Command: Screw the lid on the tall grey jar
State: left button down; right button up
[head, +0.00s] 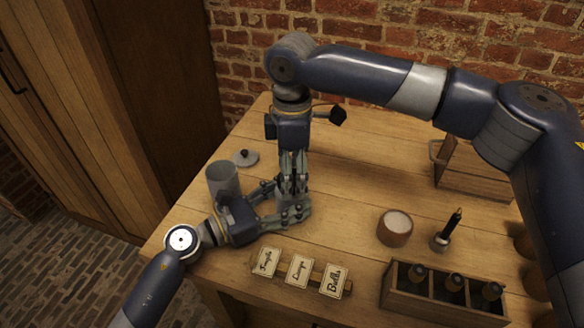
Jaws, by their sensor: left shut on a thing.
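A tall grey jar (222,178) stands upright at the left of the table, its top looking open. A grey lid with a dark knob (246,158) lies flat behind it to the right. My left gripper (287,201) is in front and to the right of this jar, fingers pointing right. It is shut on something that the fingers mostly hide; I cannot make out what. My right gripper (293,190) points straight down at the same spot, its fingertips among the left fingers. Whether it is open or holds anything is unclear.
Lettered cards (299,271) stand at the front edge. A round wooden pot (395,228), a dark-tipped tool on a stand (447,232) and a divided wooden box with bottles (440,293) are to the right. A wooden crate (474,172) is at the back right.

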jog(key=c, duration=1.1)
jog(key=o, duration=1.2)
notch_tip(320, 180, up, 12)
